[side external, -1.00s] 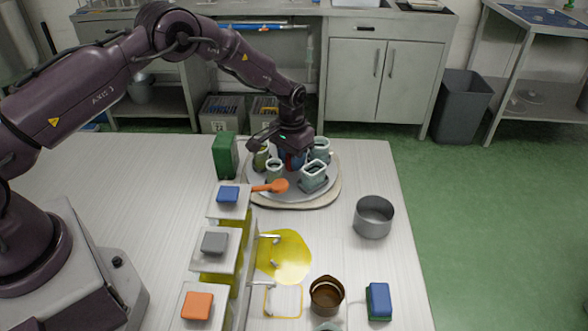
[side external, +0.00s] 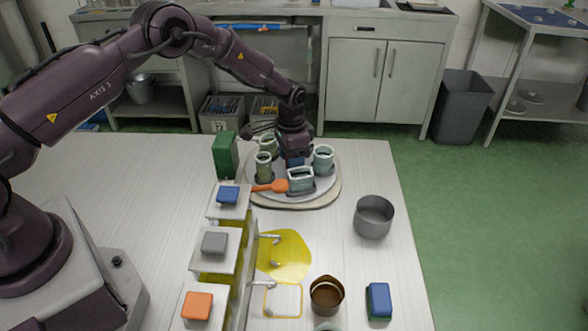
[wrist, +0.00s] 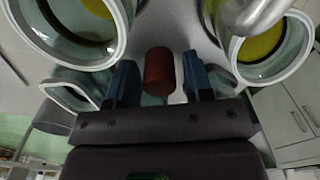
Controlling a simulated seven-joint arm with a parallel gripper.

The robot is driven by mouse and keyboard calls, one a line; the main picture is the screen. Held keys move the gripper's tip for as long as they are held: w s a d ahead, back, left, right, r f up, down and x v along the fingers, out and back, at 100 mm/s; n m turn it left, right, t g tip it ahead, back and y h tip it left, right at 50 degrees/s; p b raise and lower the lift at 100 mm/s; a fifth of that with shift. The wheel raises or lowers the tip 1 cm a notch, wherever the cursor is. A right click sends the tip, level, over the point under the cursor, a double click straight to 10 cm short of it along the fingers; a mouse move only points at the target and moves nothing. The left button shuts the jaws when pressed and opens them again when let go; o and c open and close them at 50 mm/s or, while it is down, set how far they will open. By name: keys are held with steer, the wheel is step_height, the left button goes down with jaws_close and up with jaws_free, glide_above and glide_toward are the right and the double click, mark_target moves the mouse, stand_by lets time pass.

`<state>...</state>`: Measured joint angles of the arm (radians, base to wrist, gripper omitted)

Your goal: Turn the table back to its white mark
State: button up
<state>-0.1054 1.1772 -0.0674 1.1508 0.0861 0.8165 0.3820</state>
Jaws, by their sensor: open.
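The round grey turntable (side external: 325,180) sits on a pale wooden base at the far part of the bench. Several greenish cups stand on it, including a front square one (side external: 301,180) and a right one (side external: 323,157). My gripper (side external: 294,158) points down over its middle. In the wrist view, my blue fingertips (wrist: 160,80) are apart, on either side of a red knob (wrist: 158,66), with gaps showing. Two cups with yellow contents (wrist: 75,40) stand close by. I cannot make out a white mark.
An orange spoon-like piece (side external: 272,187) lies at the turntable's front left edge. A green block (side external: 226,155) stands left of it. Oil dispensers with taps (side external: 215,242), a yellow puddle (side external: 288,258), a grey pot (side external: 373,217) and a brown cup (side external: 326,295) are nearer.

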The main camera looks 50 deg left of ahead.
step_height(320, 180, up, 8)
stand_by(0.5)
